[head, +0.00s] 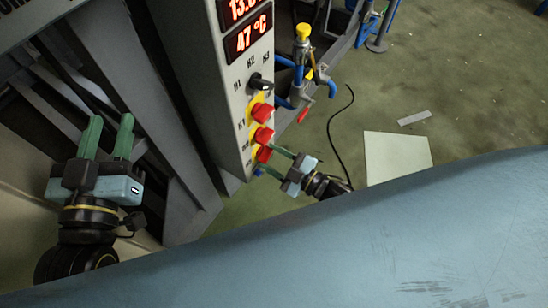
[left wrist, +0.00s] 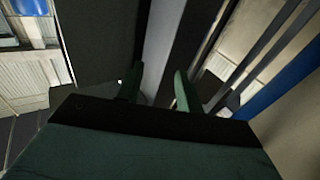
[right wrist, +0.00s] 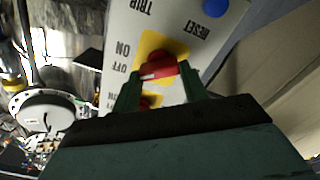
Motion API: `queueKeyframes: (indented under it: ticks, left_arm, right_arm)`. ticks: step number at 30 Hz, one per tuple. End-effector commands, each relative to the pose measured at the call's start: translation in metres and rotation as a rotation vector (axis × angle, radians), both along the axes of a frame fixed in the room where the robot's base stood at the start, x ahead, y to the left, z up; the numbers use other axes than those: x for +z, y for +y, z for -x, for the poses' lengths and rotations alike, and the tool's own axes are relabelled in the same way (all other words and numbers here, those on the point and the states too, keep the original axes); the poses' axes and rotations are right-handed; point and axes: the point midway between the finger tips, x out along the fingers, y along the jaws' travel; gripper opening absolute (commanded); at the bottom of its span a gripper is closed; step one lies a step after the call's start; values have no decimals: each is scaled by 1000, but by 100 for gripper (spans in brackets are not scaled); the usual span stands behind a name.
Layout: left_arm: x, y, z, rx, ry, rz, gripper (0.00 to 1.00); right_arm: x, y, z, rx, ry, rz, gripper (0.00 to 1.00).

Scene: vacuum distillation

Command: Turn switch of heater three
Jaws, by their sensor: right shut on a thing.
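The control panel (head: 236,92) stands at upper middle in the head view. Its face carries a black selector knob (head: 260,82) and a column of red switches on yellow plates: an upper one (head: 262,113), a middle one (head: 263,135) and the lowest, heater three's switch (head: 263,154). My right gripper (head: 273,152) is at the lowest switch. In the right wrist view its fingers are shut on that red switch (right wrist: 158,68), and another red switch is partly hidden below it. My left gripper (head: 109,119) is open and empty, left of the panel.
A blue button (right wrist: 213,12) sits beside the held switch, near the RESET label. Grey metal framing (head: 110,60) is behind my left gripper. Blue pipes and a yellow-capped valve (head: 303,32) stand right of the panel. A pale sheet (head: 397,157) lies on the open floor.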

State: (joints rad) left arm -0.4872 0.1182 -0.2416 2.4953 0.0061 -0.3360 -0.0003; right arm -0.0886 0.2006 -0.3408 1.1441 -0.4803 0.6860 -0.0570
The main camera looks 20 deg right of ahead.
Motion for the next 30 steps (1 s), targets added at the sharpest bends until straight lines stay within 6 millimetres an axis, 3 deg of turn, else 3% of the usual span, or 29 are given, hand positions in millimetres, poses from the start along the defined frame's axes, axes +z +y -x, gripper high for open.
queueKeyframes:
  ticks: [21,30]
  left_arm:
    - [56,-5,15,-22,-342,109,36]
    - [62,-4,19,-20,-418,131,36]
  right_arm:
    - [-3,1,1,-2,-412,528,21]
    - [-4,1,1,-1,-534,687,21]
